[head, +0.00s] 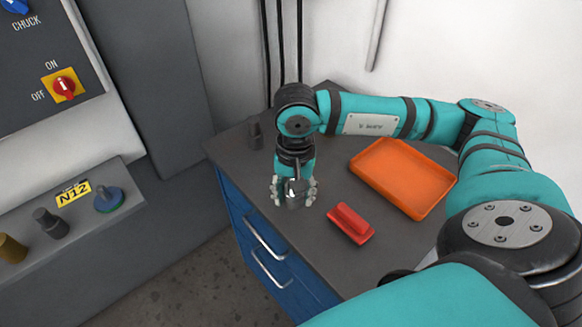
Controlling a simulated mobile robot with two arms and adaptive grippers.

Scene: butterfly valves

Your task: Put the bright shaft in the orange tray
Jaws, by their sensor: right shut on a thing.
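My right gripper (294,192) points down over the left part of the grey worktop and is shut on the bright shaft (294,201). The shaft is a short shiny metal piece between the fingers, and they partly hide it. I cannot tell whether it touches the worktop. The orange tray (433,207) lies on the worktop to the right of the gripper, and no object shows in it. My left gripper is not in view.
A red block-like item (351,223) lies between the gripper and the tray's near side. A dark cylinder (255,136) stands near the back left edge of the worktop (325,250). A grey machine ledge (75,235) with several knob-like parts is at left.

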